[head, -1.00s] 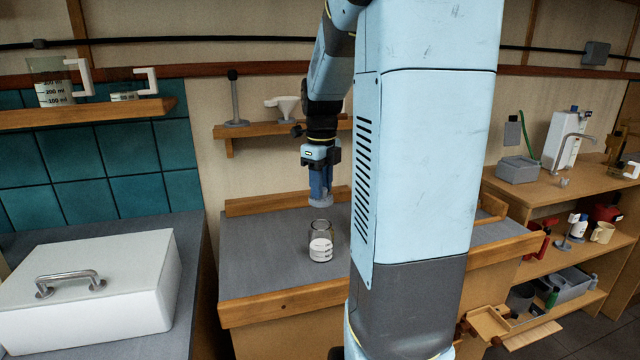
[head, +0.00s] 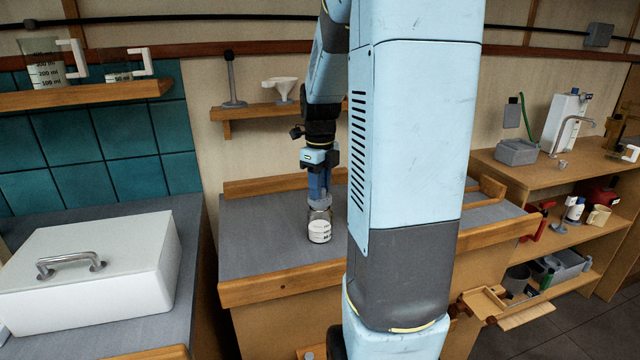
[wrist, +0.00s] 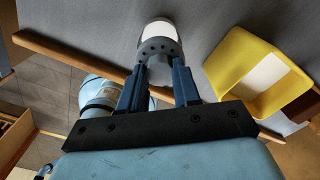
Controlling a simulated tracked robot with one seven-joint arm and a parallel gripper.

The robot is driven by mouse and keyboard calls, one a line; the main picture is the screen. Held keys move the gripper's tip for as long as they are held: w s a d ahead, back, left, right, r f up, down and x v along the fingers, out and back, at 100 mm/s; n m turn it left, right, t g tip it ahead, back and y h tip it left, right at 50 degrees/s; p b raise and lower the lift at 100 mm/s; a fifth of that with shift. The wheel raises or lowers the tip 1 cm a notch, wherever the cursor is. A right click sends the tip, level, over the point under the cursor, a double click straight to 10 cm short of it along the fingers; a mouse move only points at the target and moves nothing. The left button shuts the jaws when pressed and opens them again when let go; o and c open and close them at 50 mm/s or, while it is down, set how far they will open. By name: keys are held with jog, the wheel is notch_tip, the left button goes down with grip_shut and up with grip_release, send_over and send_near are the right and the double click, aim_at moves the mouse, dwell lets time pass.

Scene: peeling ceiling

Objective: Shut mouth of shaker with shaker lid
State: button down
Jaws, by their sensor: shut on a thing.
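The shaker (head: 320,230) is a small clear jar with a white label, upright on the grey counter. The shaker lid (wrist: 160,48) is a grey piece with small dark holes, held between my fingertips. My gripper (head: 319,192) points down directly above the shaker and is shut on the lid. In the head view the lid (head: 319,204) is at the shaker's mouth, and I cannot tell whether it is fully seated. In the wrist view my gripper (wrist: 160,72) has a blue finger on each side of the lid, and the shaker (wrist: 157,27) shows beyond it, partly hidden.
The grey counter (head: 260,245) has a raised wooden edge and is clear left of the shaker. A yellow container (wrist: 226,62) stands near the shaker in the wrist view. A white box (head: 110,300) with a handle is on the left counter. A wooden shelf (head: 255,112) is behind.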

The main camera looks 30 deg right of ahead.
jog(key=shift+f, duration=1.15)
dwell(0.5)
jog(key=c, duration=0.7)
grip_release()
notch_tip(320, 180, up, 18)
jog(key=shift+f, duration=0.15)
dwell(0.3)
dwell(0.4)
